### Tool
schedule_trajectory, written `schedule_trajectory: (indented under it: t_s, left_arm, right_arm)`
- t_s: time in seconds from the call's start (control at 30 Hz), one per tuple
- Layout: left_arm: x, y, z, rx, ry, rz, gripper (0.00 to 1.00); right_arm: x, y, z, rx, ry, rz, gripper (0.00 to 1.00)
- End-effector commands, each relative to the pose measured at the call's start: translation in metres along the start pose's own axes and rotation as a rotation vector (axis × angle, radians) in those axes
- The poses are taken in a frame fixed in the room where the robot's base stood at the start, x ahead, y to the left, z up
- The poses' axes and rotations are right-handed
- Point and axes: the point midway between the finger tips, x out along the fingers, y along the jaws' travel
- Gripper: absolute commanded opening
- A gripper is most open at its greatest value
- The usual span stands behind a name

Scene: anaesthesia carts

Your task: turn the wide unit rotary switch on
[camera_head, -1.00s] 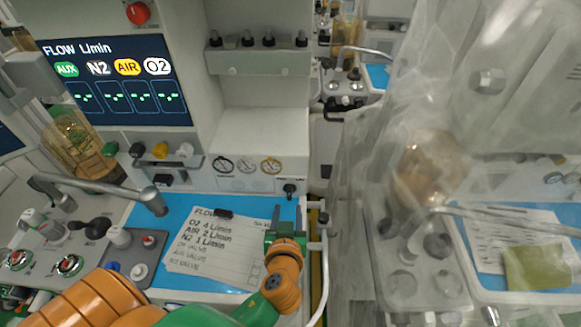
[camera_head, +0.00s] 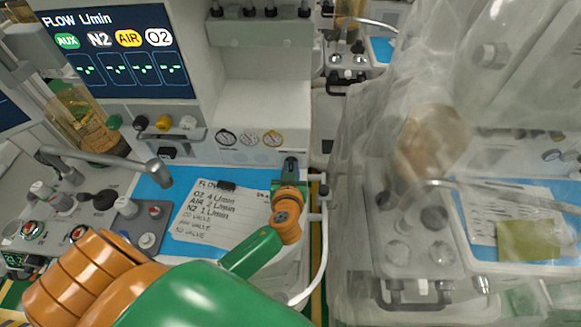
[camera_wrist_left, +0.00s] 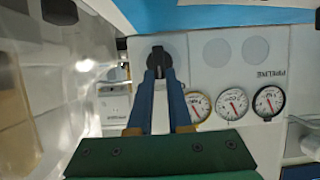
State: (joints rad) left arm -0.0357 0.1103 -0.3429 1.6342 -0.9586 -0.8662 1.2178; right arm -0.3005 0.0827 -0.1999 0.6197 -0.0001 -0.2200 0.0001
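The black rotary switch sits on the white front panel of the cart, right of the gauges; it shows between my fingertips in the left wrist view (camera_wrist_left: 160,58). In the head view my left gripper (camera_head: 290,168) is at this switch, above the right end of the blue mat, and covers most of it. In the left wrist view the two blue fingers (camera_wrist_left: 161,78) are drawn close together with their tips at both sides of the black knob. The knob's exact turn angle is hard to read. My right gripper is in neither view.
Three gauges (camera_head: 248,138) lie just left of the switch. A written flow sheet (camera_head: 222,215) rests on the blue mat (camera_head: 180,182). A white rail (camera_head: 325,240) runs along the cart's right edge. A plastic-covered cart (camera_head: 400,200) stands to the right.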

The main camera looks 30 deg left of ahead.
Motion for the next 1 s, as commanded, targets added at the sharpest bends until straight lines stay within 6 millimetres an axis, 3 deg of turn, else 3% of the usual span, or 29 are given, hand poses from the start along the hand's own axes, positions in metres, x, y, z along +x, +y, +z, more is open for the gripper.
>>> schedule_trajectory:
  t_s: [0.43,1.0]
  left_arm:
    - [0.001,0.002,0.001,0.06,0.001,-0.026,0.0]
    - [0.003,0.012,0.004,0.431,0.002,-0.181,0.0]
  right_arm:
    - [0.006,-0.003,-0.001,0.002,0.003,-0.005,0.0]
    - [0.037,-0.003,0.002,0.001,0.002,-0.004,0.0]
